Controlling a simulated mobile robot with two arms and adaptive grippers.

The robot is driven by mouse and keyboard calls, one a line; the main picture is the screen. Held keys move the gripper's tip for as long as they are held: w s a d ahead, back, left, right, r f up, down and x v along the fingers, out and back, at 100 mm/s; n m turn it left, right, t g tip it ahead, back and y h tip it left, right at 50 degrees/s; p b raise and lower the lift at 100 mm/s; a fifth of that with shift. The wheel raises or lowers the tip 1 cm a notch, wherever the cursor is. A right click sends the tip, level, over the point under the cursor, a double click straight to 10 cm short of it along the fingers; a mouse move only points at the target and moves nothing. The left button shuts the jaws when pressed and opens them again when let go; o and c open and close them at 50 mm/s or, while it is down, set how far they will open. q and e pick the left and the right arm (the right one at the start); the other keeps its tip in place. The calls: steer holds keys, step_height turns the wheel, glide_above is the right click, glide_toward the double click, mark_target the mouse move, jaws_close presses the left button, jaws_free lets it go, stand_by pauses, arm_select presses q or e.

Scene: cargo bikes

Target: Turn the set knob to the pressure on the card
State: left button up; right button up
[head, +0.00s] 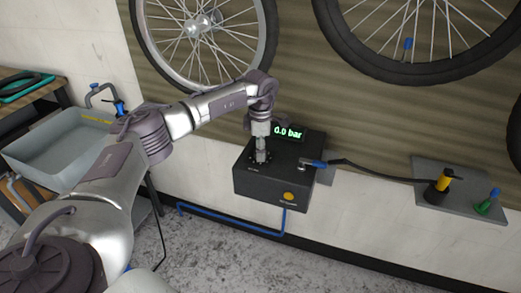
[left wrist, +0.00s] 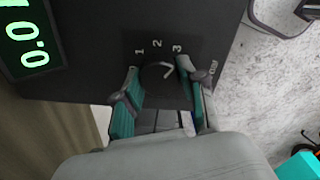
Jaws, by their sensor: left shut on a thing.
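The dark pump box (head: 270,185) hangs on the wall, and its green display (head: 288,132) reads 0.0 bar. The round black set knob (left wrist: 158,76) sits on its top face, with white numbers 1, 2 and 3 around it. A white mark on the knob seems to point toward the 3 side; its exact reading is unclear. My left gripper (head: 260,155) reaches down to the box top, and its teal-padded fingers (left wrist: 160,88) are shut on the knob from both sides. The head view hides most of the knob behind the gripper. No card is readable in either view. My right gripper is out of view.
A yellow button (head: 288,196) is on the box front. A black hose (head: 380,173) runs right from a blue fitting to a grey shelf (head: 450,192) with yellow and green valve parts. Bicycle wheels (head: 205,30) hang above. A grey basin (head: 60,145) stands left.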

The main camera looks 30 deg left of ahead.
arm_select(q)
steer(key=m, duration=0.6)
steer(key=shift+r+m, duration=0.1)
steer(key=shift+m, duration=0.3)
steer(key=shift+w, duration=0.1)
stand_by(0.3)
steer(key=o, duration=1.1)
steer(key=shift+o, duration=0.2)
step_height(320, 180, up, 12)
